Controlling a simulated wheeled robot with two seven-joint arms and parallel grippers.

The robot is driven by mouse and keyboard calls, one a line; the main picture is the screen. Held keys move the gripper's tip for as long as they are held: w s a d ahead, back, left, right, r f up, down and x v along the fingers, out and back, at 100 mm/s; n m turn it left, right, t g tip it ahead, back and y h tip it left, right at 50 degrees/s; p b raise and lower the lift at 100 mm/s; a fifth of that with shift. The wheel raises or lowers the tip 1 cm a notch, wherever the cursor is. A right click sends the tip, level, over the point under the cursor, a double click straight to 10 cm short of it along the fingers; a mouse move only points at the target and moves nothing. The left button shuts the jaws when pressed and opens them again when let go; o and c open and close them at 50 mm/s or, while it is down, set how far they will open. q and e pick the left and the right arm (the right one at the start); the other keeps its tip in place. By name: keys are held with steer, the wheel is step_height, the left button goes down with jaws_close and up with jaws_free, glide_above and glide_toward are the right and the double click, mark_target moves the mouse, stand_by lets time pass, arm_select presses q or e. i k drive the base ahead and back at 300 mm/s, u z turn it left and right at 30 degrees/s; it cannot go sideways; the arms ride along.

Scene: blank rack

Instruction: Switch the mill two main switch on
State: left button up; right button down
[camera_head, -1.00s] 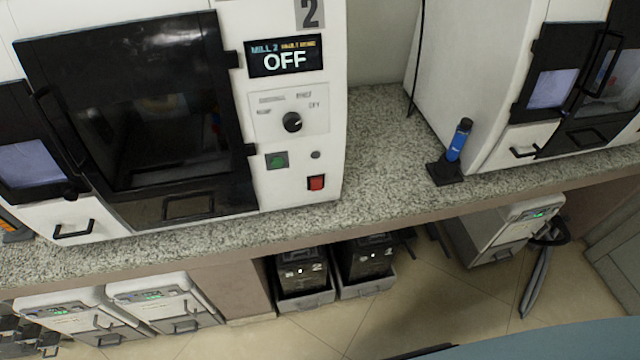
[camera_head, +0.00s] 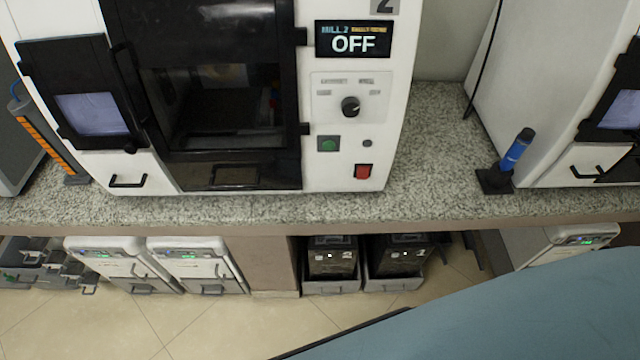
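Mill two (camera_head: 395,120) is a white machine with a large dark door (camera_head: 215,100), standing on the speckled counter. Its display (camera_head: 353,39) reads "MILL 2" and "OFF". Below the display is a panel with a black rotary knob (camera_head: 350,106); its small labels are too blurred to read. Under the panel are a green button (camera_head: 328,144) and a small dark round part (camera_head: 367,143). A red rocker switch (camera_head: 363,172) sits at the lower right of the front. Neither gripper is in view.
The speckled counter (camera_head: 440,185) is clear in front of the mill. A blue-handled tool stands in a black holder (camera_head: 495,181) to the right, beside another white machine (camera_head: 545,90). Black bins and white units sit under the counter. A blue-grey surface (camera_head: 500,310) fills the lower right.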

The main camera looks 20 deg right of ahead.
mark_target(363, 171)
steer(key=u, duration=0.35)
steer(key=i, duration=0.25)
steer(key=z, duration=1.05)
